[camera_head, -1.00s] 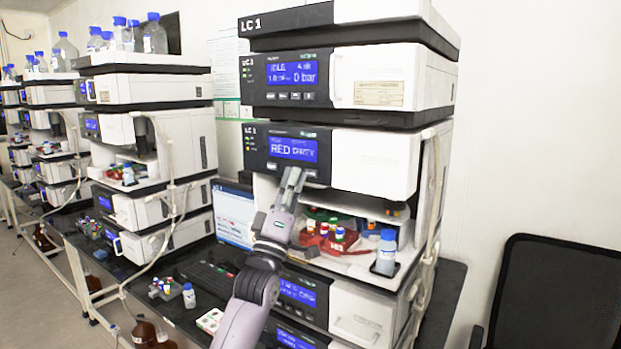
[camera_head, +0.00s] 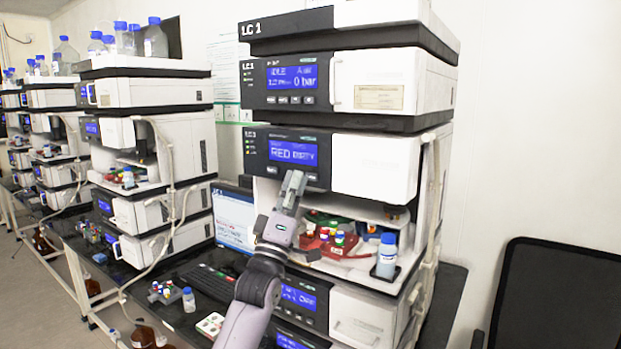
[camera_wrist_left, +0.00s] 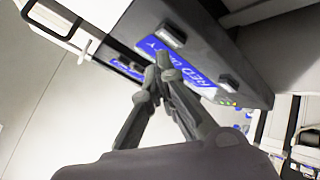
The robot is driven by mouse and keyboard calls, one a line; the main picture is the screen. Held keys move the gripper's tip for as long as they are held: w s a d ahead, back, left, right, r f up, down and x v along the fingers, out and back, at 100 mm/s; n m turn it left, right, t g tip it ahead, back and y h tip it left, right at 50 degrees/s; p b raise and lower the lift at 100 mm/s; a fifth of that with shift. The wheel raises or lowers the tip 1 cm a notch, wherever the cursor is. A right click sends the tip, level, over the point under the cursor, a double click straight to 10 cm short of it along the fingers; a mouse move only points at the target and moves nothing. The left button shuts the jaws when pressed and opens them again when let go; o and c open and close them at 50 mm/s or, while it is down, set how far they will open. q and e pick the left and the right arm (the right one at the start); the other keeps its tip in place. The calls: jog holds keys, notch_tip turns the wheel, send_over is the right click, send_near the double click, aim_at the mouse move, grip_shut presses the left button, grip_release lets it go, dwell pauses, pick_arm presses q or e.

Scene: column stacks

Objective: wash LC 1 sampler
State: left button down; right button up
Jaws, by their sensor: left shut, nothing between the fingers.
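The LC 1 stack stands in the middle right of the head view. Its sampler module (camera_head: 375,160) has a blue display (camera_head: 293,152) that reads "RED DIRTY". Below the display is a row of buttons, partly hidden by my gripper. My left gripper (camera_head: 293,178) is shut and empty, with its fingertips just below the display; I cannot tell whether they touch the panel. In the left wrist view the closed fingertips (camera_wrist_left: 163,62) overlap the display (camera_wrist_left: 185,65), with raised buttons (camera_wrist_left: 172,36) beside it. My right gripper is not in view.
Under the sampler, an open bay holds coloured vial trays (camera_head: 325,242) and a blue-capped bottle (camera_head: 386,256). A black chair (camera_head: 557,295) stands at right.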

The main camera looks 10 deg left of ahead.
pick_arm(q)
jog(key=shift+w, duration=0.1)
dwell(0.5)
jog(key=shift+w+d, duration=0.15)
jog(key=shift+w, duration=0.15)
jog(key=shift+w+d+b, duration=0.15)
jog(key=shift+w+b, duration=0.15)
jog(key=shift+w, duration=0.1)
dwell(0.6)
jog(key=shift+s, duration=0.1)
jog(key=shift+s+a, duration=0.3)
jog(key=shift+s, duration=0.4)
jog(key=shift+p, duration=0.3)
jog(key=s, duration=0.1)
jog(key=s+a+p, duration=0.1)
jog(key=s, duration=0.2)
jog(key=shift+s+a, duration=0.35)
